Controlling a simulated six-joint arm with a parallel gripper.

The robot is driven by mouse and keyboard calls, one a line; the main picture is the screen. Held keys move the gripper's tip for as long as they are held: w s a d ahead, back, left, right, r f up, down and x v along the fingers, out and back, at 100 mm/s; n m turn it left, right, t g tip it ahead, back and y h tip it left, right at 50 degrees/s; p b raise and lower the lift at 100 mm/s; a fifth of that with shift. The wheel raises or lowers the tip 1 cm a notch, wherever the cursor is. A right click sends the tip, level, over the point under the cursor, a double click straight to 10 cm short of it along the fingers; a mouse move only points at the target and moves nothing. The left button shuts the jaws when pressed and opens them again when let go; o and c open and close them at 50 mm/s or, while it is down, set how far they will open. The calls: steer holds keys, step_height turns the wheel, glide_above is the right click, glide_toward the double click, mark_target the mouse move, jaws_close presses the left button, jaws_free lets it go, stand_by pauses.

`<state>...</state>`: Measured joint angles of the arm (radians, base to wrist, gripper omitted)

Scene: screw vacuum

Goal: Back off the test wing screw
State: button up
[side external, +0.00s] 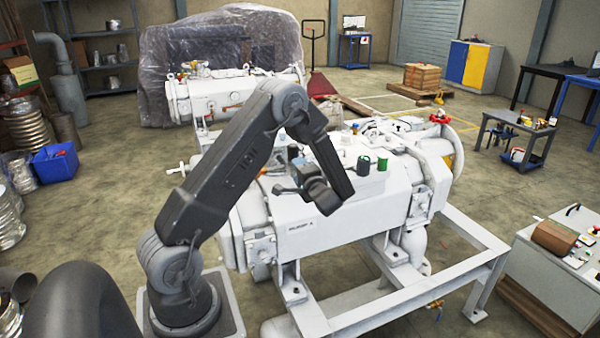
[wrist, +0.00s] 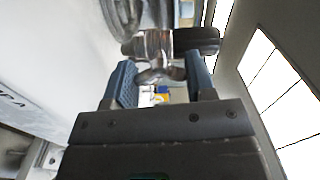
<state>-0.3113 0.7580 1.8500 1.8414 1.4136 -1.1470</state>
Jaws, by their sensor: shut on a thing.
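In the side view my gripper (side external: 300,172) is at the near upper side of the white pump (side external: 310,218), left of the dark wrist link. The contact with the screw is too small and partly hidden there to make out. The screw's threaded end cannot be seen.
The pump stands on a white frame (side external: 462,250). A black knob (side external: 364,164) and a green knob (side external: 383,165) rise from its top, right of my wrist. A red handwheel (side external: 440,118) is farther right. A white control cabinet (side external: 562,262) stands at the right edge.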

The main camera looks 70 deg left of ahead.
steer(key=o, duration=0.9)
steer(key=shift+o, duration=0.2)
steer(key=d, duration=1.3)
steer(key=shift+d, duration=0.4)
